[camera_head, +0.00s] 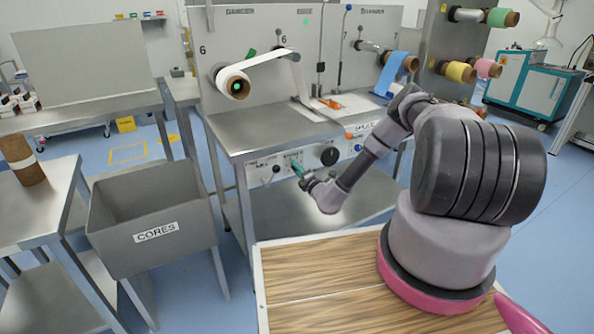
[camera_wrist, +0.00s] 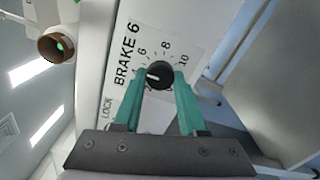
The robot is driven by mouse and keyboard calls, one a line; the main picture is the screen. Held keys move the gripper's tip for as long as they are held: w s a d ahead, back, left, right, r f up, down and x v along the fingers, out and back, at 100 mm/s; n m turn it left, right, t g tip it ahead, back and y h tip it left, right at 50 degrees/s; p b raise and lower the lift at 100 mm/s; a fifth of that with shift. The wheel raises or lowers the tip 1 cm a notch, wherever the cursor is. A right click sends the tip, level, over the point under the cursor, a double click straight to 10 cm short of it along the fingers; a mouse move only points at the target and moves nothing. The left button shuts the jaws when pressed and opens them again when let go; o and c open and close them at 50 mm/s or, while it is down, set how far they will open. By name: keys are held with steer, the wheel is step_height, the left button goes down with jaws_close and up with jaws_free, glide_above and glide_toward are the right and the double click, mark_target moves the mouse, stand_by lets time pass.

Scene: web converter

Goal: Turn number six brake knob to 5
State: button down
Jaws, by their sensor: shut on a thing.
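The number six brake knob (camera_wrist: 159,75) is a round black dial on a white plate lettered BRAKE 6 in the wrist view. Its white pointer line points left in the picture, close to the partly hidden 4 mark; the 6, 8 and 10 marks show above and right. My gripper (camera_wrist: 160,80) has its teal fingers on either side of the knob and is shut on it. The fingers hide the lower marks. In the head view my gripper (camera_head: 298,168) is at the machine's front panel, and the knob is too small to make out.
A larger black knob (camera_head: 329,156) sits to the right on the same panel. The steel worktop (camera_head: 250,133) juts out above it. A grey CORES bin (camera_head: 155,203) stands left. A white roll (camera_head: 233,83) hangs on the back panel.

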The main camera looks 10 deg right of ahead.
steer(key=shift+m, duration=0.3)
steer(key=shift+c, duration=2.3)
jaws_free()
steer(key=shift+s, duration=0.1)
steer(key=v, duration=1)
steer(key=shift+s+d, duration=0.15)
steer(key=shift+s, duration=0.15)
steer(key=shift+r, duration=0.15)
